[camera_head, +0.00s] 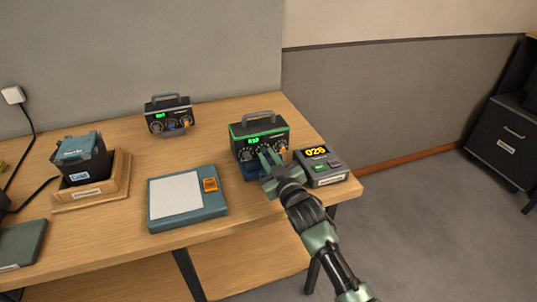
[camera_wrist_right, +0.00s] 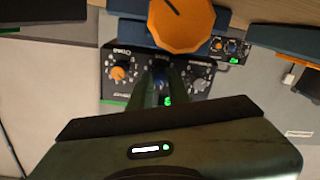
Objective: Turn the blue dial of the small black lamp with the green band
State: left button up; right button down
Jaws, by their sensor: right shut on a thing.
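The small black lamp (camera_head: 244,144) with the green band stands near the table's right end, with a grey handle on top and a lit green display. My right gripper (camera_head: 268,160) reaches its front from below right. In the right wrist view the lamp (camera_wrist_right: 118,57) appears upside down, and the fingers (camera_wrist_right: 162,80) are shut at the middle of its face. They largely hide the blue dial between them. An orange knob (camera_wrist_right: 118,73) on the lamp stays clear beside the fingers. My left gripper is not in view.
A similar black lamp (camera_head: 168,112) stands farther back. A blue-framed pad (camera_head: 186,197) lies left. A large orange dial (camera_wrist_right: 180,22) is close in the wrist view. A dark device (camera_head: 82,160) sits in a wooden tray (camera_head: 116,187).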

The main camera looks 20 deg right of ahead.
jog(key=n+p, duration=0.1)
jog(key=n, duration=0.2)
jog(key=shift+r+n, duration=0.1)
jog(key=shift+n, duration=0.3)
jog(key=shift+a+n+h+p, duration=0.1)
jog(key=shift+n+h+p, duration=0.4)
jog(key=shift+n, duration=1.4)
jog(key=c, duration=1.3)
grip_release()
jog(key=shift+c, duration=0.2)
jog(key=s, duration=0.8)
jog(key=shift+d+b, duration=0.25)
jog(key=shift+b, duration=0.05)
jog(key=shift+w, duration=0.1)
